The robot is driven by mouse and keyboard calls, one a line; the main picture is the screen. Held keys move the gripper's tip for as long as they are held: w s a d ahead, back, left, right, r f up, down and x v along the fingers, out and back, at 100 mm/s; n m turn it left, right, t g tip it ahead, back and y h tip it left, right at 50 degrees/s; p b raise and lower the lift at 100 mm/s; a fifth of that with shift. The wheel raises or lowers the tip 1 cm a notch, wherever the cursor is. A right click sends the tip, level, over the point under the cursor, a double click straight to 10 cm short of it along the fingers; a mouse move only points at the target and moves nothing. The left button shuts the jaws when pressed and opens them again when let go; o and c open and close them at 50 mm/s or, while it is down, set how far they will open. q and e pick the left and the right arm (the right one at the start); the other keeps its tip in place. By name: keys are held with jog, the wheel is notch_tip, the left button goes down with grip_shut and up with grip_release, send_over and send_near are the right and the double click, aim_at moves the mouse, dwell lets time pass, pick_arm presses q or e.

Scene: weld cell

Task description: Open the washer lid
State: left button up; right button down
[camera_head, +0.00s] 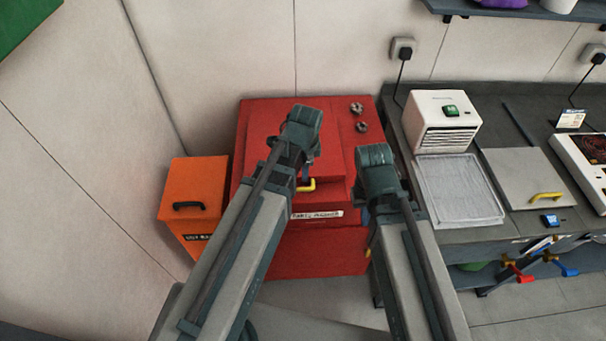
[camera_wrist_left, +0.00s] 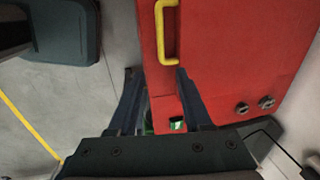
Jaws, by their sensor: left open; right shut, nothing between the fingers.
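The red parts washer (camera_head: 345,238) stands against the wall, its red lid (camera_head: 262,130) lying shut on top. The lid's yellow handle (camera_head: 312,185) is at the front edge. It also shows in the left wrist view (camera_wrist_left: 166,35), just beyond my fingertips and apart from them. My left gripper (camera_wrist_left: 155,72) is open and empty, its fingers spread toward the handle. In the head view its arm covers part of the lid. My right gripper (camera_head: 365,214) is shut and empty near the washer's right front edge, its fingers largely hidden by its own wrist.
An orange bin (camera_head: 195,190) stands left of the washer. Two dark knobs (camera_head: 360,117) sit on the washer top beside the lid. On the right, a dark bench (camera_head: 460,237) carries a white heater-like box (camera_head: 443,115), a grey tray (camera_head: 458,188) and a plate with a yellow handle (camera_head: 545,198).

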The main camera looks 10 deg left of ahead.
aim_at(303, 188)
pick_arm(q)
jog(key=shift+w+r, duration=0.1)
jog(key=shift+w, duration=0.05)
jog(key=f+b, duration=0.4)
jog(key=w+f+b, duration=0.1)
jog(key=f+b, duration=0.4)
jog(key=w+a+f+b, duration=0.1)
jog(key=f+b, duration=0.3)
jog(key=shift+w+f+b, duration=0.2)
jog(key=shift+b, duration=0.15)
jog(key=shift+d, duration=0.1)
grip_shut()
dwell(1.2)
